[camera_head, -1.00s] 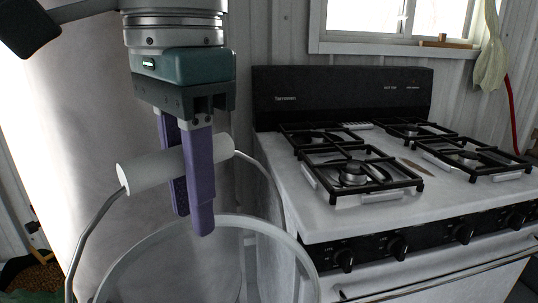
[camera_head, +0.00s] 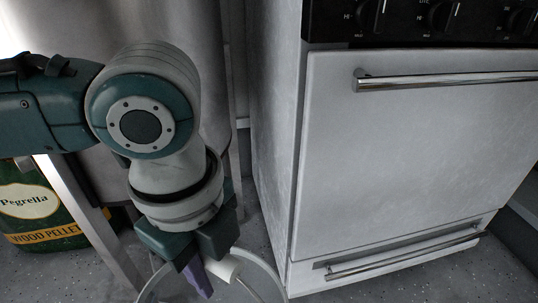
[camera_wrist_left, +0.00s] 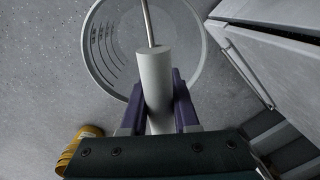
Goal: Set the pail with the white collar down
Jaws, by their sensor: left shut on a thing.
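The pail is pale, with a round rim that shows at the bottom edge of the head view (camera_head: 268,270) and graduation marks inside in the left wrist view (camera_wrist_left: 104,48). Its wire handle carries a white collar (camera_head: 222,269), which also shows in the left wrist view (camera_wrist_left: 154,78). My left gripper (camera_head: 205,278) points down with its purple fingers shut on the collar, above the pail's mouth. The pail's base is cut off in the head view, so I cannot tell whether it touches the floor. My right gripper is not in view.
The white stove (camera_head: 400,150) with its oven door handle and lower drawer stands close on the right. A green wood pellet bag (camera_head: 40,205) is at the left, behind a grey leg. Speckled grey floor (camera_wrist_left: 40,70) is bare left of the pail.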

